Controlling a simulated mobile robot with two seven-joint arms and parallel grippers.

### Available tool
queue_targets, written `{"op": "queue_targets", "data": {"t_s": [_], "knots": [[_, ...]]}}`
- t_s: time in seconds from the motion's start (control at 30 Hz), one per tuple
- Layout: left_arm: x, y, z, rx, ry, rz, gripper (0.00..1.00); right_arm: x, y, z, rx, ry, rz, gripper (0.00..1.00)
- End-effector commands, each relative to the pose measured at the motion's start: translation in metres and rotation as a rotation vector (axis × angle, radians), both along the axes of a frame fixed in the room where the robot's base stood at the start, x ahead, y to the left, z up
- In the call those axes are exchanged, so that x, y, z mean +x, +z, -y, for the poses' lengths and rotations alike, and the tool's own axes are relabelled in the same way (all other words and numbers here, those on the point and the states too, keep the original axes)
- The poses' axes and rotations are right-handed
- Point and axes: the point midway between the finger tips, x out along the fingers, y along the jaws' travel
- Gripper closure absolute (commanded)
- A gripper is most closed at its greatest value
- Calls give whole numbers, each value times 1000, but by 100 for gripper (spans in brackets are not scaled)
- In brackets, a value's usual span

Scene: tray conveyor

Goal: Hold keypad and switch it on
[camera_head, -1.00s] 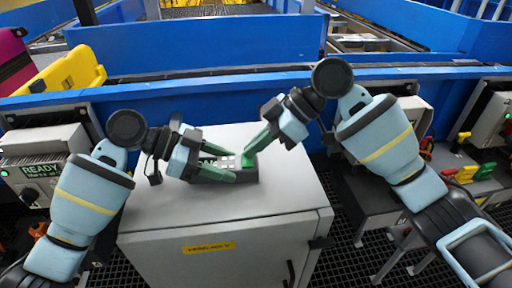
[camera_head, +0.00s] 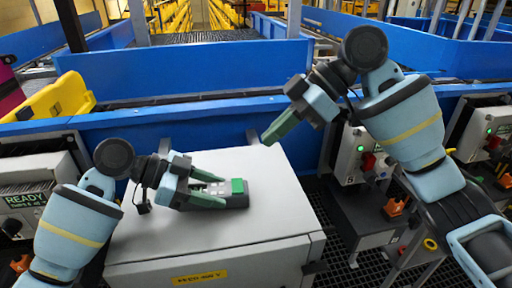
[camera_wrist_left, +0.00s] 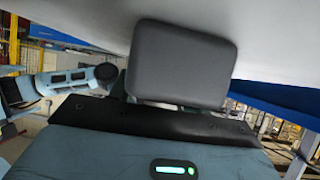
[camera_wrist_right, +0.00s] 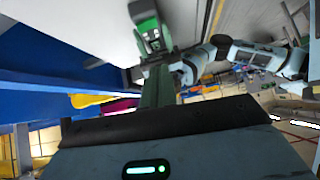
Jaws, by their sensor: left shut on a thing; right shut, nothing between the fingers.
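The keypad (camera_head: 236,201) is a dark, long device with pale keys and a bright green part at its right end. It is at the top of the grey cabinet in the head view; whether it touches the cabinet is unclear. My left gripper (camera_head: 205,196) is shut on its left end, fingers covering part of it. My right gripper (camera_head: 268,139) is shut and empty, above and right of the keypad, apart from it. The right wrist view shows the keypad (camera_wrist_right: 151,38) beyond the closed fingers. A dark grey rounded block fills the middle of the left wrist view.
The grey cabinet (camera_head: 265,222) has bare top around the keypad. A blue conveyor wall (camera_head: 190,125) runs behind it. A READY box (camera_head: 38,185) stands at the left, and a control box with a red knob (camera_head: 355,150) at the right.

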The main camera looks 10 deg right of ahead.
Motion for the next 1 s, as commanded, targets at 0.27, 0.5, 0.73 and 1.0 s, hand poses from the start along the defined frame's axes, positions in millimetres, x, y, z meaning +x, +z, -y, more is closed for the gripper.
{"op": "queue_targets", "data": {"t_s": [0.27, 0.5, 0.73, 1.0], "knots": [[0, 0, 0, 0, 0, 0, 82, -3, 15, 15, 1, 0, 0, 100], [0, 0, 0, 0, 0, 0, 82, -3, 15, 15, 1, 1, -1, 100], [0, 0, 0, 0, 0, 0, 43, -3, 15, 15, 1, 1, -1, 100], [0, 0, 0, 0, 0, 0, 28, -3, 15, 15, 1, 1, -1, 100]]}}
